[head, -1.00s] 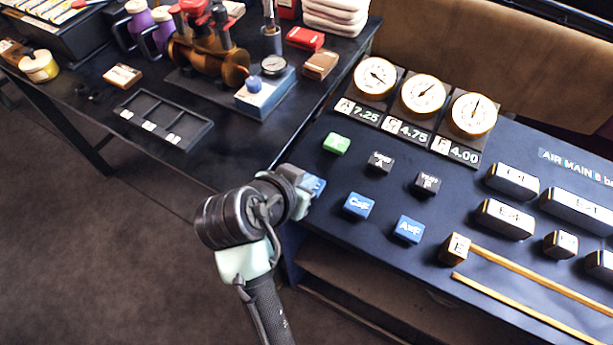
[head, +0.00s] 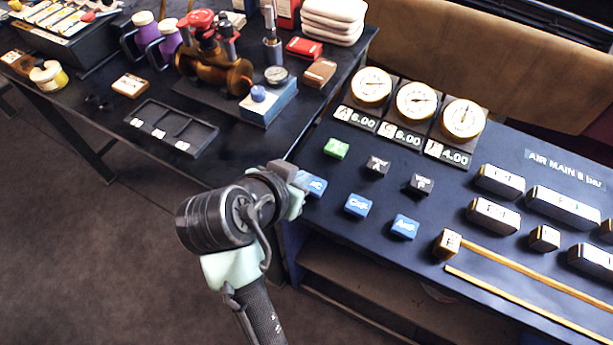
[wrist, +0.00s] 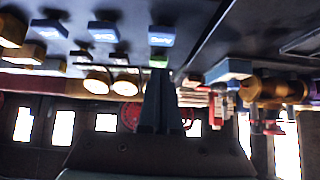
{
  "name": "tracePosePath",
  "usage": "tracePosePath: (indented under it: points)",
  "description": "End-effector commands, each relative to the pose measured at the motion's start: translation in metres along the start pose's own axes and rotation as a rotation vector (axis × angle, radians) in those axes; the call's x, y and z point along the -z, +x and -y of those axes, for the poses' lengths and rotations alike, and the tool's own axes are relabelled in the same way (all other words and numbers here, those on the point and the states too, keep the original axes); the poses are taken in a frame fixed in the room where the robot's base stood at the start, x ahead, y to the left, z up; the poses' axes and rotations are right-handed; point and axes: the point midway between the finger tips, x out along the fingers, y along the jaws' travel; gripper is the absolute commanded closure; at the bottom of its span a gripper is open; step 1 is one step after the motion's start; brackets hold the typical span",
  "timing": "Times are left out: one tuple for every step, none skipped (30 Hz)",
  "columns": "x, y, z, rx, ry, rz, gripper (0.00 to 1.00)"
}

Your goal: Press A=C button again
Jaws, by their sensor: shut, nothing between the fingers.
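The blue A=C button (head: 315,185) is on the dark sloping panel's left edge, its label partly hidden by my gripper (head: 298,190). In the wrist view, which looks upside down, a blue button (wrist: 161,37) lies beyond the fingertips, with a green button (wrist: 158,61) nearer them. My gripper (wrist: 161,78) is shut with nothing in it, just left of the A=C button in the head view. I cannot tell whether it touches the button. The dials read A (head: 372,87) 6.00, C (head: 417,101) 6.00, and the third (head: 462,119) 4.00.
Blue C=F (head: 358,205) and A=F (head: 404,227) buttons, a green button (head: 337,148) and two black buttons (head: 377,166) are close by.

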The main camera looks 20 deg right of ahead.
Motion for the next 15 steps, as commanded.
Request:
tracePosePath:
  points:
    - [0.001, -0.012, 0.001, 0.005, 0.001, -0.003, 1.00]
    - [0.001, -0.018, 0.001, 0.005, 0.002, -0.004, 1.00]
    - [0.001, -0.026, 0.001, 0.004, 0.002, -0.004, 1.00]
    - [0.001, -0.031, 0.001, 0.005, 0.002, -0.004, 1.00]
    - [0.001, -0.036, 0.001, 0.005, 0.002, -0.003, 1.00]
    - [0.002, -0.042, 0.001, 0.004, 0.002, -0.004, 1.00]
    - [0.002, -0.045, 0.001, 0.003, 0.002, -0.004, 1.00]
    - [0.002, -0.048, 0.001, 0.003, 0.002, -0.004, 1.00]
    - [0.002, -0.052, 0.001, 0.003, 0.002, -0.004, 1.00]
    - [0.002, -0.054, 0.001, 0.003, 0.002, -0.003, 1.00]
    - [0.002, -0.055, 0.001, 0.003, 0.002, -0.004, 1.00]
    - [0.002, -0.057, 0.001, 0.003, 0.002, -0.004, 1.00]
    - [0.002, -0.057, 0.001, 0.002, 0.002, -0.004, 1.00]
    - [0.002, -0.058, 0.001, 0.002, 0.002, -0.004, 1.00]
    - [0.002, -0.058, 0.001, 0.002, 0.002, -0.004, 1.00]
